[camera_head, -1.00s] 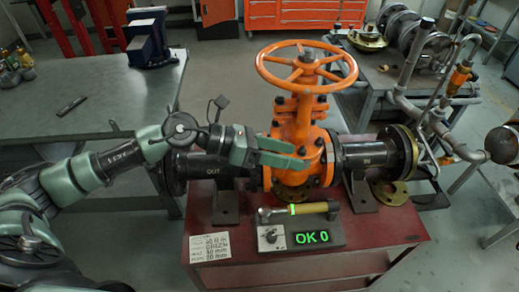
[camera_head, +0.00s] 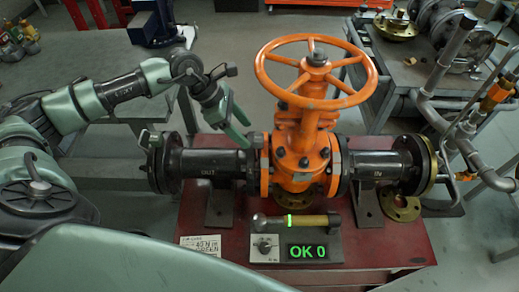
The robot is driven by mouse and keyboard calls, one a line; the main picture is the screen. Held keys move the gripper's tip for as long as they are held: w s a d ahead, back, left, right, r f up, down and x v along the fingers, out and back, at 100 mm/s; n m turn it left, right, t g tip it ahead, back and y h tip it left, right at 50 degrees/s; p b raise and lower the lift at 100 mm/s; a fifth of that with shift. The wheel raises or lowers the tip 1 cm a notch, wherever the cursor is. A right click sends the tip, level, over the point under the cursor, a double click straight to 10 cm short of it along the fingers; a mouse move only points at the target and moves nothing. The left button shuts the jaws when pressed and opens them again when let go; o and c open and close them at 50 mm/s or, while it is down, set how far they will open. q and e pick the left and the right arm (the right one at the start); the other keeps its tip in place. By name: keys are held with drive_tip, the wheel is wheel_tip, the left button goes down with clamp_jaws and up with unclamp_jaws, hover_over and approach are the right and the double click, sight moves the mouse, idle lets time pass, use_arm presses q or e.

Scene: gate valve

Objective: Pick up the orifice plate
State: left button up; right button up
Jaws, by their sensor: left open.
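No part is clearly marked as the orifice plate. A flat brass-coloured disc with holes (camera_head: 401,208) lies on the red stand below the right pipe flange; I cannot tell whether it is the plate. A small upright tab (camera_head: 144,139) shows at the left flange, its part unclear. The orange gate valve (camera_head: 301,150) stands between the two dark pipe stubs. My left gripper (camera_head: 238,130) is open and empty, fingers pointing down, around or behind the top of the OUT pipe, left of the valve. My right gripper is out of view.
A torque wrench (camera_head: 300,221) lies on the tester reading "OK 0" (camera_head: 307,251) at the stand's front (camera_head: 380,255). A label card (camera_head: 200,246) sits left of it. Grey pipework (camera_head: 440,90) rises at right. Grey benches stand behind on both sides.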

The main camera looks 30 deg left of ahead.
sight(255, 137)
use_arm(q)
drive_tip(key=shift+w+d+f+p, duration=0.65)
drive_tip(key=shift+d+f+p, duration=0.1)
drive_tip(key=shift+f, duration=0.1)
drive_tip(key=x, duration=0.3)
drive_tip(key=shift+w+a, duration=0.1)
drive_tip(key=shift+a, duration=0.15)
drive_tip(key=shift+f, duration=0.1)
clamp_jaws()
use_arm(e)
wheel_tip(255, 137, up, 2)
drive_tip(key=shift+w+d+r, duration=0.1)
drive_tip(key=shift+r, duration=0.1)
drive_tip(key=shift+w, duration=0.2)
